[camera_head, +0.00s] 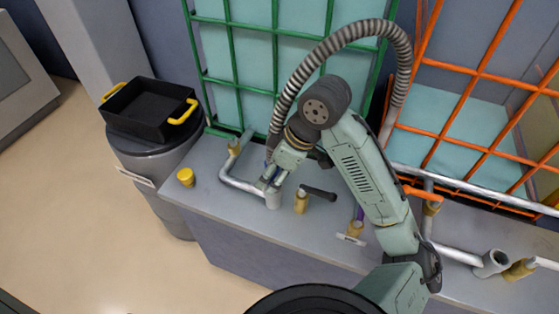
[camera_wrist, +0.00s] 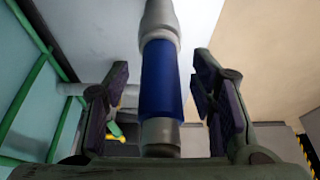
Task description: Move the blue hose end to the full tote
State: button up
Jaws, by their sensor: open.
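The blue hose end (camera_wrist: 162,80) stands between the two open fingers of my gripper (camera_wrist: 165,100) in the wrist view, with a gap on each side. It has grey metal sections above and below the blue. In the head view my gripper (camera_head: 272,178) is low over the bench, at the upright grey socket (camera_head: 273,200) of the green-framed tote's pipe. The hose end is mostly hidden there; I cannot tell whether it is seated. The green-framed tote (camera_head: 240,60) shows teal up to the picture's top. The orange-framed tote (camera_head: 470,125) shows teal only low down.
An open grey socket (camera_head: 491,262) ends the right pipe. A brass valve (camera_head: 301,202) with a black handle stands right of my gripper. A ribbed grey hose (camera_head: 345,38) arches over my arm. A yellow cap (camera_head: 186,177) and a black tray (camera_head: 150,105) are left.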

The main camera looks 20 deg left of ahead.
jog(key=v, duration=1.1)
jog(key=shift+r, duration=0.2)
jog(key=shift+d, duration=0.1)
